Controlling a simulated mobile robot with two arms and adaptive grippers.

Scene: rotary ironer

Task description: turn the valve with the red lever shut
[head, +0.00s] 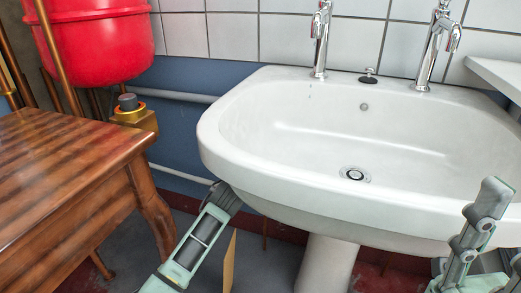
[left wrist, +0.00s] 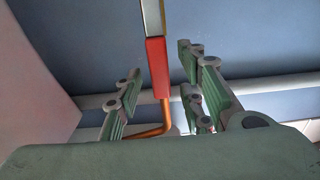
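The red lever (left wrist: 156,65) shows in the left wrist view as a red sleeve on a pale metal bar, with a copper-coloured pipe (left wrist: 158,125) below it. My left gripper (left wrist: 165,88) is open, with one finger on each side of the lever in the picture; I see gaps on both sides and cannot tell the depth. In the head view my left arm reaches under the basin's left edge, which hides its fingertips and the lever. The valve body is not clearly visible. My right gripper (head: 500,225) is at the lower right of the head view, partly cut off, its fingers apart and empty.
The white basin (head: 280,175) on its pedestal (head: 327,262) overhangs my left gripper. A wooden table (head: 70,170) stands at left, with a red tank (head: 95,40) behind it. A pale horizontal pipe (left wrist: 270,84) runs along the blue wall.

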